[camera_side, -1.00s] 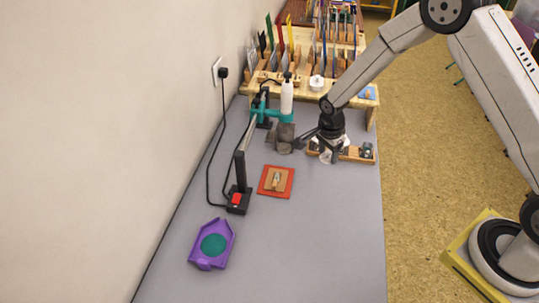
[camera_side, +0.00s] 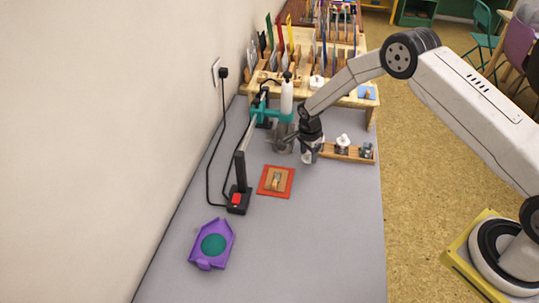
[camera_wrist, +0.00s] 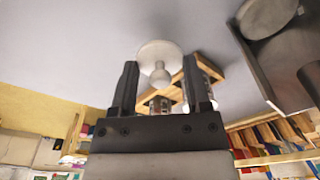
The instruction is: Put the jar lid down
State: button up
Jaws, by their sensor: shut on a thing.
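The jar lid (camera_wrist: 160,58) is a pale round disc with a small knob; in the wrist view it sits between the tips of my gripper (camera_wrist: 160,72), knob towards the camera. My gripper (camera_side: 309,157) is shut on it. In the side view the gripper points down beside the left end of a wooden rack (camera_side: 330,150), close to the grey table (camera_side: 330,220). The lid is mostly hidden there by the fingers, and I cannot tell whether it touches the table.
The rack holds a white knobbed piece (camera_side: 343,144) and a dark jar (camera_side: 366,150). A red pad (camera_side: 276,192) and purple tray (camera_side: 197,255) lie nearer. The table's front right is clear.

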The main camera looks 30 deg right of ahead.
aim_at(307, 154)
jog(key=shift+f, duration=0.1)
jog(key=shift+w+f, duration=0.2)
jog(key=shift+f, duration=1.5)
jog(key=o, duration=1.2)
jog(key=shift+f, duration=0.1)
notch_tip(307, 154, up, 12)
jog(key=a, duration=0.1)
